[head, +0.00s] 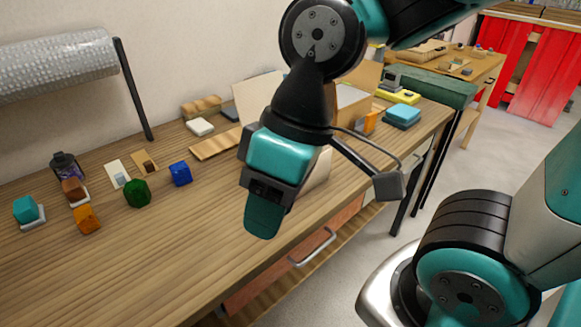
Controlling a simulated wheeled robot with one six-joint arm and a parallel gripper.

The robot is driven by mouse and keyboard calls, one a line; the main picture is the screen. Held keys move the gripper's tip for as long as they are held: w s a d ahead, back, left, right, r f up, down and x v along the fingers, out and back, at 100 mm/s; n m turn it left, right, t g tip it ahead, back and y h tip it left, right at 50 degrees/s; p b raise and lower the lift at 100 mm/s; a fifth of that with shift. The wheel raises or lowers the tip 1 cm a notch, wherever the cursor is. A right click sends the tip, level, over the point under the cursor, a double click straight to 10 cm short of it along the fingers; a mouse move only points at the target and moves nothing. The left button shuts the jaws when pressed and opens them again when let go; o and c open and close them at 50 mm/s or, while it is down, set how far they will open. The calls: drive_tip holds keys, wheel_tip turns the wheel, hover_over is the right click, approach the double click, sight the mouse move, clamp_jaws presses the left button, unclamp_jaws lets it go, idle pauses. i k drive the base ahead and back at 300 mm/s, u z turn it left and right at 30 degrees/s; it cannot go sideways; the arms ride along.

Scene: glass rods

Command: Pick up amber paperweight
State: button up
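The amber paperweight (87,219) is a small orange faceted block on the left part of the wooden table (150,260), near its front-left. My gripper (264,212) hangs above the table's front edge, well to the right of the amber block and apart from it. It points down, and only one dark teal finger shows clearly. The other finger is hidden, so the opening between them cannot be seen. No held thing shows at the fingertip.
Near the amber block are a green block (137,193), a blue block (180,173), a brown block (73,189), a teal block (26,209) and a dark jar (66,167). A bubble-wrap roll (55,66) is behind. The table's front left is clear.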

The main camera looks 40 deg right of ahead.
sight(87, 220)
drive_tip(key=u, duration=0.05)
drive_tip(key=k, duration=0.6)
drive_tip(key=u, duration=1.1)
drive_tip(key=i, duration=1.35)
drive_tip(key=z, duration=0.4)
